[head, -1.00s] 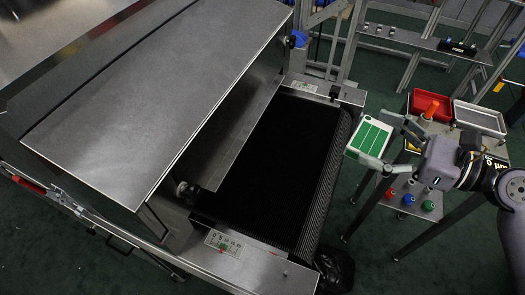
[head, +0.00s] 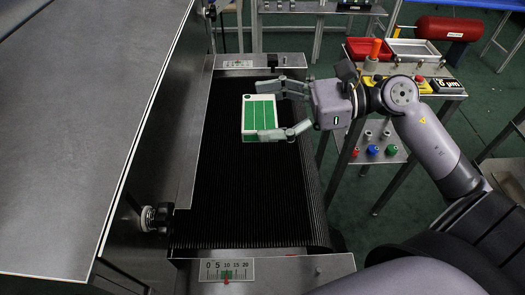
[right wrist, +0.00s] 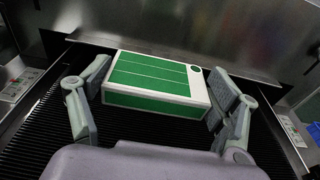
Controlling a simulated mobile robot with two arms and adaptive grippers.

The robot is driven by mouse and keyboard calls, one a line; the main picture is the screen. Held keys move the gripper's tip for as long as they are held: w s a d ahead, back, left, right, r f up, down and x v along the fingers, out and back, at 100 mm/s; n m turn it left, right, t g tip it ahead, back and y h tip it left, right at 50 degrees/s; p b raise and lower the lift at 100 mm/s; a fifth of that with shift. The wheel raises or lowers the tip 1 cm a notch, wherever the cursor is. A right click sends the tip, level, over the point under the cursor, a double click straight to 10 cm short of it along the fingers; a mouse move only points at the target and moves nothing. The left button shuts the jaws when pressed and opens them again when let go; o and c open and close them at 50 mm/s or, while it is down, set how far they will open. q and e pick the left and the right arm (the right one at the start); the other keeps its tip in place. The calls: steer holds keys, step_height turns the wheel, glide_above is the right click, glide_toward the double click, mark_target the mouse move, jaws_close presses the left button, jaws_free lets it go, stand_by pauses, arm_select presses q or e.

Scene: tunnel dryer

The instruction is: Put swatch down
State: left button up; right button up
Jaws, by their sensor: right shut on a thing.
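The swatch (head: 258,118) is a flat green block with white edges, white lines and a dark round mark at one corner. It is over the black ribbed conveyor belt (head: 240,200) at the dryer's open end. My right gripper (head: 266,111) reaches in from the right and is shut on the swatch, one finger at each end. In the right wrist view the swatch (right wrist: 155,80) lies between both fingers, its long side facing me. I cannot tell whether its underside touches the belt. My left gripper is not in view.
The dryer's metal hood (head: 80,110) stands left of the belt, with a knob (head: 158,217) at its lower corner. A scale plate (head: 227,270) is on the near frame. A side table on the right holds a red tray (head: 370,49) and a white tray (head: 414,48). The near belt is clear.

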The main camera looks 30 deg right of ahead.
mark_target(267, 160)
step_height(267, 160, down, 11)
steer(key=shift+f+b, duration=0.15)
steer(key=shift+b, duration=0.5)
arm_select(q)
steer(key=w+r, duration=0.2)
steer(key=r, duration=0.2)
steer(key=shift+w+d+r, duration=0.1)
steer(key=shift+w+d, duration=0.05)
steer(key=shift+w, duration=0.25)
arm_select(e)
steer(key=shift+f, duration=0.15)
steer(key=o, duration=1.2)
steer(key=shift+c, duration=0.2)
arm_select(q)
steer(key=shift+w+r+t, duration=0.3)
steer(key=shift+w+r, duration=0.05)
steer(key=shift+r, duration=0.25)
arm_select(e)
steer(key=shift+o, duration=0.2)
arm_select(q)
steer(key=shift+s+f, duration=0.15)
